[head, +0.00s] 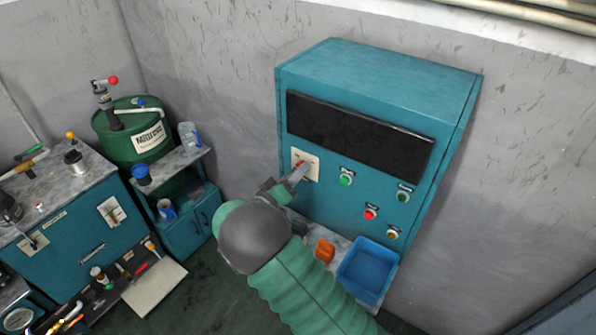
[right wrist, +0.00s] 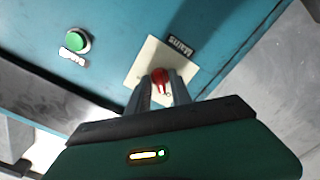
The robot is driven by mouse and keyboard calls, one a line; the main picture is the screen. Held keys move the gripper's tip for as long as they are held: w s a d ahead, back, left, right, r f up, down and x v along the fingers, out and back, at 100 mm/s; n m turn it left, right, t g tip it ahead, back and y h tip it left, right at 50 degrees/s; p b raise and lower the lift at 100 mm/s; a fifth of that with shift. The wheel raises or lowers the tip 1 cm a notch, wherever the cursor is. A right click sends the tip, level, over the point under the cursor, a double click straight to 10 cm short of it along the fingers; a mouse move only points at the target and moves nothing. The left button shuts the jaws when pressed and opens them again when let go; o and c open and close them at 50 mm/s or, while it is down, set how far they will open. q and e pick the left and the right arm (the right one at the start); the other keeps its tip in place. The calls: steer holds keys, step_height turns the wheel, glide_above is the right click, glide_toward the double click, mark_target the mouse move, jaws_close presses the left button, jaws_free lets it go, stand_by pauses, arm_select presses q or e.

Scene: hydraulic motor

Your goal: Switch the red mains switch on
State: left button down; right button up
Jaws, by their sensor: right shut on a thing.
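The red mains switch (right wrist: 159,77) sits on a cream plate (right wrist: 141,58) labelled "Mains" in the right wrist view. In the head view the switch (head: 299,163) is a small red spot on the cream plate (head: 313,166), on the left front of the teal control cabinet (head: 378,78). My right gripper (right wrist: 163,92) has its two fingers on either side of the red switch, shut on it. In the head view the right gripper (head: 292,178) reaches the plate and partly covers it. My left gripper is not in view.
Green (head: 346,179) and red (head: 370,213) buttons are on the cabinet right of the switch. A blue tray (head: 367,270) and an orange object (head: 324,251) lie below it. A green drum (head: 130,130) and workbench (head: 75,245) stand at the left.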

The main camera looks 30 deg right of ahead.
jaws_close()
steer(key=shift+d, duration=0.1)
steer(key=shift+m, duration=0.3)
steer(key=shift+w+m+b, duration=0.1)
steer(key=shift+m+b, duration=7.7)
steer(key=shift+m, duration=0.9)
steer(key=shift+r, duration=0.1)
